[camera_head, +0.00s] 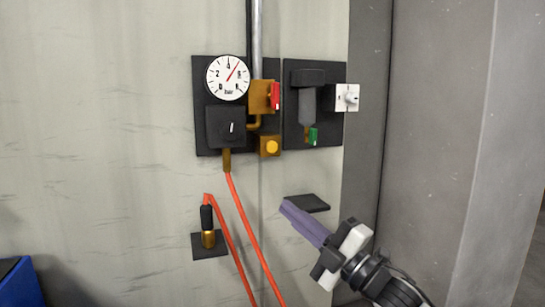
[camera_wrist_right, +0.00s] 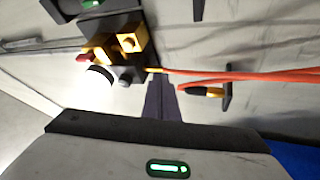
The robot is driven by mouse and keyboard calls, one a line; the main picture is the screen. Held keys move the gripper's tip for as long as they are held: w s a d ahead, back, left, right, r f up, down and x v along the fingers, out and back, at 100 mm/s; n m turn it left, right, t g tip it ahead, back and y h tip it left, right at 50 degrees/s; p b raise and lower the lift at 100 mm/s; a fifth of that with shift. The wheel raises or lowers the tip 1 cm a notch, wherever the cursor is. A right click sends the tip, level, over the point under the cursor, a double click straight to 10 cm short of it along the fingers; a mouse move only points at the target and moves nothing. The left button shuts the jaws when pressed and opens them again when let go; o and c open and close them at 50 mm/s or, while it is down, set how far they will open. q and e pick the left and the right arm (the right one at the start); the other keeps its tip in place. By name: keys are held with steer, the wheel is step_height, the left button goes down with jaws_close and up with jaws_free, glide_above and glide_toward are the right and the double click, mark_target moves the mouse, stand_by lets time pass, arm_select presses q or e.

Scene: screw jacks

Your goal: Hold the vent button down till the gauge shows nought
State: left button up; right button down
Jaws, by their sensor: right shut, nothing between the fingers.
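The round white gauge (camera_head: 227,78) is on a dark wall plate, its red needle pointing up and right, between 4 and 6. Below and right of it, a yellow round button (camera_head: 271,147) sits on a small brass block; I take it for the vent button. The button's block also shows in the right wrist view (camera_wrist_right: 130,42). My right gripper (camera_head: 286,206) is shut and empty, its purple fingers pointing up-left, below the button and apart from it. Its fingers show dark in the right wrist view (camera_wrist_right: 160,82). My left gripper is not in view.
A red lever (camera_head: 275,96) is just above the button. A filter unit with a green tap (camera_head: 313,136) and a white switch (camera_head: 347,97) are to the right. Orange hoses (camera_head: 243,215) hang below the gauge. A small dark shelf (camera_head: 307,203) is near the fingers.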

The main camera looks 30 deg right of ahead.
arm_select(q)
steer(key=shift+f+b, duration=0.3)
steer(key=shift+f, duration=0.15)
arm_select(e)
step_height(320, 180, up, 11)
steer(key=s+n+t+y, duration=0.1)
steer(key=s+n+y, duration=0.1)
steer(key=n, duration=0.3)
steer(key=shift+s+a+f+n+y, duration=0.15)
steer(key=shift+s+a+n+y, duration=0.15)
steer(key=shift+y, duration=0.6)
steer(key=shift+w+d, duration=0.1)
steer(key=p, duration=0.2)
glide_toward(272, 147)
steer(key=w+a+r, duration=0.3)
steer(key=r, duration=0.1)
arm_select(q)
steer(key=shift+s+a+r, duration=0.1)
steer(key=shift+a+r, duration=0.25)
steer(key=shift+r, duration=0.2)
arm_select(e)
steer(key=shift+w+a, duration=0.1)
steer(key=shift+w, duration=0.05)
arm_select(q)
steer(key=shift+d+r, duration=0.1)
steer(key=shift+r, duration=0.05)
arm_select(e)
steer(key=shift+r, duration=0.1)
